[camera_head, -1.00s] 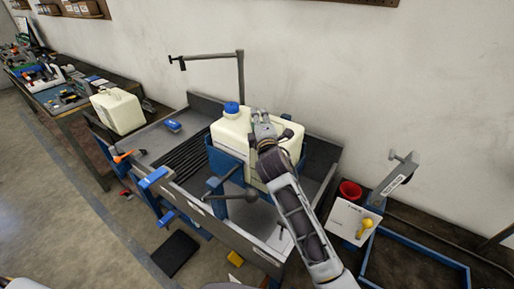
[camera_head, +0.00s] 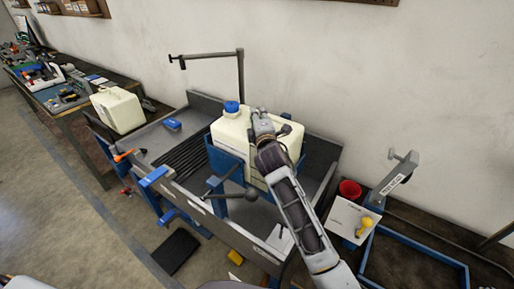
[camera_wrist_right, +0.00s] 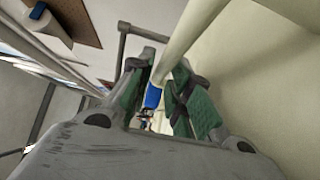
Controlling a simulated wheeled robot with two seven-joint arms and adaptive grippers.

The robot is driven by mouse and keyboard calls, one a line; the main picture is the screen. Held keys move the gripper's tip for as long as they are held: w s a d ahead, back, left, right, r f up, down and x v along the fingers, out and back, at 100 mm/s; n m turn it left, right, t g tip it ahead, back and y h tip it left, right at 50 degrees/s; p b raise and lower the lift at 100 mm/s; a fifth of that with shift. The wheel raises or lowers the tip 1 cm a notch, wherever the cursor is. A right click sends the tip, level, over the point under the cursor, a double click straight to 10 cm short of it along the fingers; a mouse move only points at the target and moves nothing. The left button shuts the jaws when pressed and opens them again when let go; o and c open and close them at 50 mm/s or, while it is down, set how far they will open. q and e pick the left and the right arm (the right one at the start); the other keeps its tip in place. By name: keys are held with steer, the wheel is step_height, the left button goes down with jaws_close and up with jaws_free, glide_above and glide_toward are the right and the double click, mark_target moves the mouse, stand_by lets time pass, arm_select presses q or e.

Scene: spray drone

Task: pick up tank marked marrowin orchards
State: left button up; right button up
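A cream tank (camera_head: 228,134) with a blue cap (camera_head: 231,107) stands upright in a blue cradle (camera_head: 222,163) on the grey bench. Its marking cannot be read from here. My right gripper (camera_head: 262,118) is at the top of this tank, at its handle, and hides part of it. My left gripper is out of view.
A thin grey post with a side arm (camera_head: 240,72) rises behind the tank. A dark lever with a knob (camera_head: 250,194) sticks out in front. The wall is close behind.

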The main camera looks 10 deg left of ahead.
jaws_close()
steer(key=shift+r, duration=0.2)
steer(key=shift+r, duration=0.15)
step_height(320, 180, up, 28)
steer(key=b, duration=0.1)
stand_by(1.6)
